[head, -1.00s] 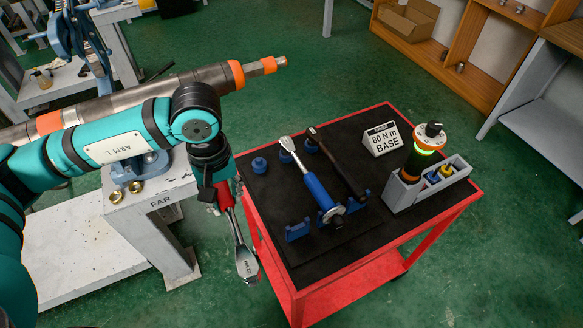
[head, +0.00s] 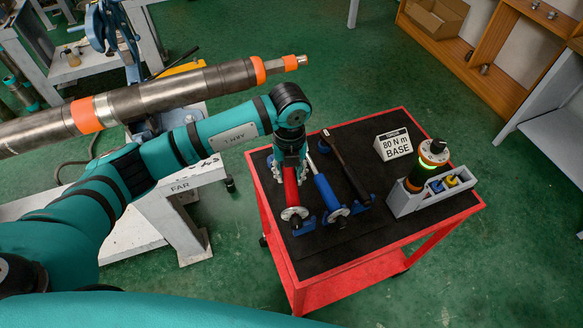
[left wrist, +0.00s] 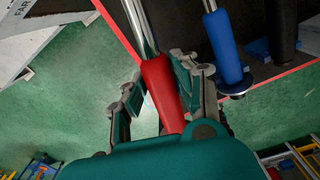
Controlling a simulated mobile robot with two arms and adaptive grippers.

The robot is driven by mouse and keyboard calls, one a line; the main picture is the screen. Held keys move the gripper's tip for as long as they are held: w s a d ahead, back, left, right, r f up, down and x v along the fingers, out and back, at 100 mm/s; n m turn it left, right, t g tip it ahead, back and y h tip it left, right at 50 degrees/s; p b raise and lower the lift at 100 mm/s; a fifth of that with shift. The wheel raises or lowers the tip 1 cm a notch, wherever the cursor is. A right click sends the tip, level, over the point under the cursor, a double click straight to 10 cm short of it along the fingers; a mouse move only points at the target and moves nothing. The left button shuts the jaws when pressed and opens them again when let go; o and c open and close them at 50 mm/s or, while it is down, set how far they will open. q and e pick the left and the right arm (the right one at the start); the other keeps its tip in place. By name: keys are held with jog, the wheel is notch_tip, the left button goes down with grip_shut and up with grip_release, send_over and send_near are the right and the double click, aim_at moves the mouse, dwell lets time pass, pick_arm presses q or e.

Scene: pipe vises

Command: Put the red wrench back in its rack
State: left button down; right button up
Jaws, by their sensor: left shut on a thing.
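The red wrench (head: 290,188) is over the left part of the cart's black top, beside the blue wrench (head: 325,190). My left gripper (head: 290,174) is shut on its red handle, from above. In the left wrist view the red handle (left wrist: 161,84) lies between the two fingers, with its steel shaft running up the picture. The rack's blue holders (head: 303,228) stand near the wrench's round end. I cannot tell whether the wrench touches them; my gripper hides its far part. My right gripper is not in view.
A black-handled wrench (head: 345,165) lies right of the blue one. A torque sign (head: 394,144) and a grey tray (head: 432,196) with an orange-black tool (head: 420,168) stand further right. A long pipe (head: 170,94) crosses left of the cart, above a grey bench (head: 150,215).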

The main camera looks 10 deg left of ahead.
pick_arm(q)
jog(key=n, duration=0.2)
jog(key=shift+w+d+f+n, duration=0.2)
jog(key=shift+d+n, duration=0.1)
jog(key=shift+n, duration=0.1)
jog(key=shift+s, duration=0.15)
jog(key=shift+s+d, duration=0.15)
jog(key=shift+f+b, duration=0.8)
jog(key=shift+f, duration=0.25)
jog(key=shift+f, duration=0.15)
